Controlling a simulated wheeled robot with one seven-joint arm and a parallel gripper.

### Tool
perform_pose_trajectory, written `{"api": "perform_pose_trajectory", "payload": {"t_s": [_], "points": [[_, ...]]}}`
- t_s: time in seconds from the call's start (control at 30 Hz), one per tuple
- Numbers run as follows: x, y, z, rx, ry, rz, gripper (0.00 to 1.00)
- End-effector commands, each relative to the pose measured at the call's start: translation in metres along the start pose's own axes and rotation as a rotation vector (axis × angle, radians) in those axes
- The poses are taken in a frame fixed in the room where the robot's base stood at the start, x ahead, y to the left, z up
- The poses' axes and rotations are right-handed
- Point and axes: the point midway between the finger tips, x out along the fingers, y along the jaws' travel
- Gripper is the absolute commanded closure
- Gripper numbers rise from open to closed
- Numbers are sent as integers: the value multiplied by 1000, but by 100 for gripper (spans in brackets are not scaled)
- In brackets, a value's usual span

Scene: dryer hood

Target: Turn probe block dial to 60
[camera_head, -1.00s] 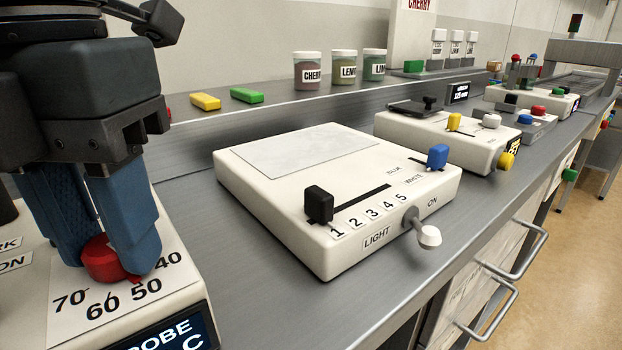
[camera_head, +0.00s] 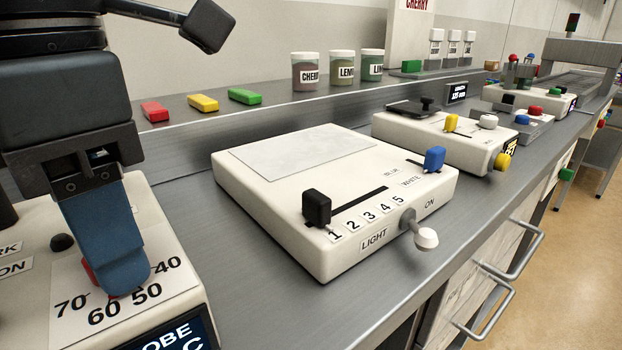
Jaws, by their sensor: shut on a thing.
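The probe block (camera_head: 185,268) is a white box at the lower left with a dark display on its front. Its scale shows 70, 60, 50 and 40 around a red dial (camera_head: 88,270). My gripper (camera_head: 108,280) points down with blue fingers shut on the dial. The near finger covers most of the dial, and the other finger is hidden behind it. A little red shows to the left of the finger. The dial's pointer is hidden or too small to read, so I cannot tell its exact setting.
A white light box (camera_head: 330,190) with a black slider (camera_head: 318,205), a blue slider and a switch stands to the right. Red, yellow and green blocks (camera_head: 203,103) and labelled jars (camera_head: 342,68) sit on the back ledge. Bare grey bench lies between the boxes.

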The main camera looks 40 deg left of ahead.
Motion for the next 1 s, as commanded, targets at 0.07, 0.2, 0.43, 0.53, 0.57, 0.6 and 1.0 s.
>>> {"api": "perform_pose_trajectory", "payload": {"t_s": [0.07,0.2,0.43,0.53,0.57,0.6,1.0], "points": [[0,0,0,37,-1,0,95],[0,0,0,88,-1,1,95],[0,0,0,124,-1,1,95],[0,0,0,127,-1,1,95],[0,0,0,127,-1,1,95],[0,0,0,127,-1,1,95],[0,0,0,126,0,1,46]]}}
